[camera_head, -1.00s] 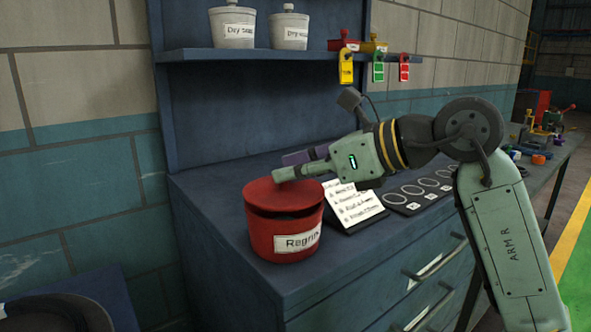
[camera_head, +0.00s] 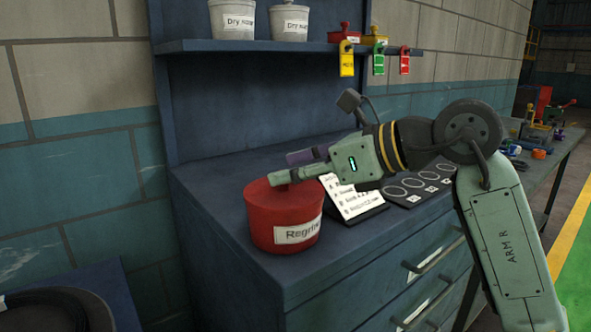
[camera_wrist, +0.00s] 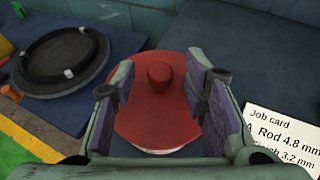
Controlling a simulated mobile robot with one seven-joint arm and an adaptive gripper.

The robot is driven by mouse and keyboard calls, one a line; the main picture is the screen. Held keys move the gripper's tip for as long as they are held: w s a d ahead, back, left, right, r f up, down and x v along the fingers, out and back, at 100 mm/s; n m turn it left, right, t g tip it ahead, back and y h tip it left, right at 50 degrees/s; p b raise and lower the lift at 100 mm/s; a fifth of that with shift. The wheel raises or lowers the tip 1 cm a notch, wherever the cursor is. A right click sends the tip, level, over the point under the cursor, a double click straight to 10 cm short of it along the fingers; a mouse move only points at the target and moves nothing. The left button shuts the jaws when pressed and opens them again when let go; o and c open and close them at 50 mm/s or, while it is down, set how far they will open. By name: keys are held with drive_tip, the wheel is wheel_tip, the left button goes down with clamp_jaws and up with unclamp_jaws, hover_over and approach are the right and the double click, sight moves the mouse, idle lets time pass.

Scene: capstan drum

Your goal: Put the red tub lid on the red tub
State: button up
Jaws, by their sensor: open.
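The red tub (camera_head: 268,225) stands upright on the blue cabinet top, with a white label on its front. The red tub lid (camera_head: 262,187) lies on top of the tub, and no dark opening shows below its front edge. In the wrist view the lid (camera_wrist: 150,118) is seen from above, with its round knob (camera_wrist: 160,76) standing up. My gripper (camera_head: 288,168) is open over the lid. In the wrist view its two fingers (camera_wrist: 160,82) are on either side of the knob, apart from it. The lid's far side is partly hidden by my fingers in the head view.
A job card (camera_head: 351,198) on a stand is close right of the tub, with a dark tray of rings (camera_head: 418,184) beyond it. A shelf (camera_head: 290,46) above holds two white tubs and colored padlock tags. A dark round item (camera_wrist: 62,62) lies on the left in the wrist view.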

drive_tip(key=shift+r, duration=0.1)
drive_tip(key=shift+r+p, duration=0.35)
drive_tip(key=shift+p, duration=0.05)
drive_tip(key=b+v, duration=0.1)
drive_tip(key=v, duration=1.1)
